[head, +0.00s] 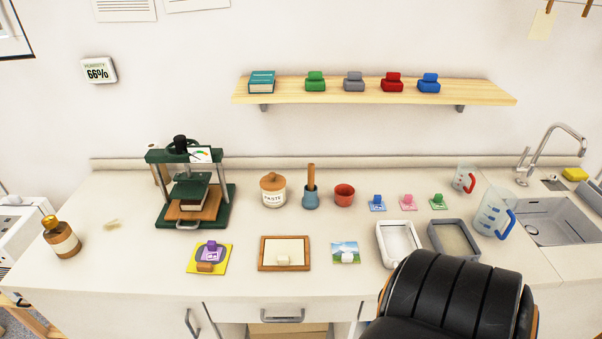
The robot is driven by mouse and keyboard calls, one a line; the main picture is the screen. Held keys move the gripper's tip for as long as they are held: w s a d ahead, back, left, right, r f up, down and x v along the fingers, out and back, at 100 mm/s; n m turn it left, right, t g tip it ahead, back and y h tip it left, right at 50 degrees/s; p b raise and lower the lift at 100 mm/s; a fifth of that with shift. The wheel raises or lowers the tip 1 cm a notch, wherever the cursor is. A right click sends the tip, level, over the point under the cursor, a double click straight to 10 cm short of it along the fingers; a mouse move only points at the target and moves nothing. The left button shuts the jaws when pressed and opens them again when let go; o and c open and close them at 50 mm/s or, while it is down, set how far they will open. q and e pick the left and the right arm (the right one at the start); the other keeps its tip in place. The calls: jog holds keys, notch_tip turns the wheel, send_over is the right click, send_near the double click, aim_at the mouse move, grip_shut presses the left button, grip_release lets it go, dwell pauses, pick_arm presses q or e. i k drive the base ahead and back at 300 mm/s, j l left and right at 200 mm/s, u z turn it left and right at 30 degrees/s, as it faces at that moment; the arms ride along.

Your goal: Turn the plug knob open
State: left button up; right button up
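The sink (570,230) is a steel basin set in the counter at the far right. A curved steel faucet (548,140) stands at its back left. A small grey fitting (554,184) lies at the sink's back rim; I cannot tell whether it is the plug knob. No knob shows clearly enough to read its position. Neither of my grippers is in view.
A black padded chair back (455,290) rises before the counter. A measuring jug (493,213) stands left of the sink, a yellow sponge (575,174) behind it. A green press (190,190), trays and prints occupy the counter (130,270). A shelf (375,90) hangs above.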

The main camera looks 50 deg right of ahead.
aim_at(553, 179)
jog(key=z, duration=2.15)
jog(key=u, duration=0.4)
jog(key=l+u, duration=0.4)
jog(key=l, duration=0.25)
jog(key=k+l+u, duration=0.15)
jog(key=l+u, duration=0.2)
jog(key=l, duration=0.3)
